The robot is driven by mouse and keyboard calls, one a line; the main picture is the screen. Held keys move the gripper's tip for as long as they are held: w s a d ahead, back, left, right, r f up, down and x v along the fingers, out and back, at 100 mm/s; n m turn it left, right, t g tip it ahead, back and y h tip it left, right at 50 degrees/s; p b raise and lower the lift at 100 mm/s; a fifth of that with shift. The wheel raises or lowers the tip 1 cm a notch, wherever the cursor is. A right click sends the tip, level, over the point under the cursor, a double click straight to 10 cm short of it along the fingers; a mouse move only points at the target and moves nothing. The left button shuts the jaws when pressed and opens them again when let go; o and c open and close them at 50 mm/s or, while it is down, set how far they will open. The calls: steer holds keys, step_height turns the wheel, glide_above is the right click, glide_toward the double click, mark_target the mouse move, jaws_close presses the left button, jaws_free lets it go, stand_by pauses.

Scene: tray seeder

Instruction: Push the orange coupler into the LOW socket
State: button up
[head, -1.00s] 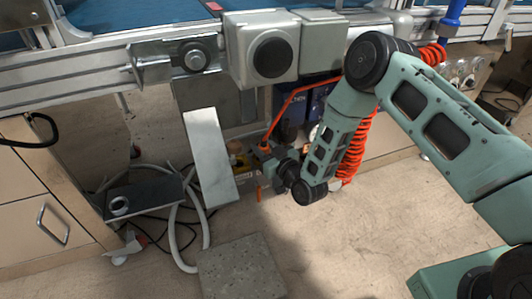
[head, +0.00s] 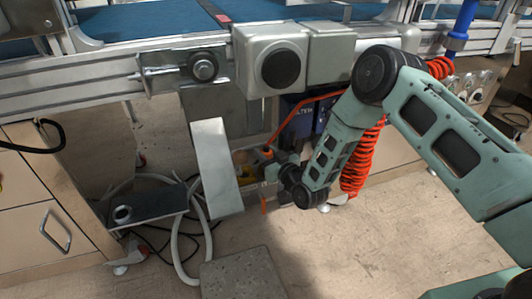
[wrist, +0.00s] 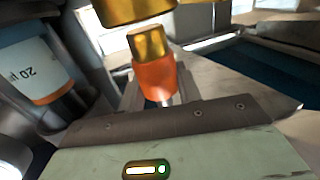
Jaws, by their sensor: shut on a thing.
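The orange coupler (wrist: 157,82) shows in the wrist view as an orange collar with a brass end, just beyond the grey-green front of my gripper. A larger brass piece (wrist: 135,10) is close above the brass end; whether they touch I cannot tell. In the head view my gripper (head: 267,178) is low under the machine, right of a slanted metal plate, and shut on the coupler. The coupler is small there, an orange spot (head: 268,153) at the end of an orange line. The fingertips are hard to make out. I cannot read any LOW label.
The slanted metal plate (head: 217,165) stands close left of my gripper. White hoses (head: 178,235) and a stone block (head: 242,278) are on the floor.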

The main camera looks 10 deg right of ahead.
steer(key=shift+f+b, duration=0.8)
steer(key=shift+f, duration=0.45)
stand_by(1.2)
steer(key=o, duration=1.1)
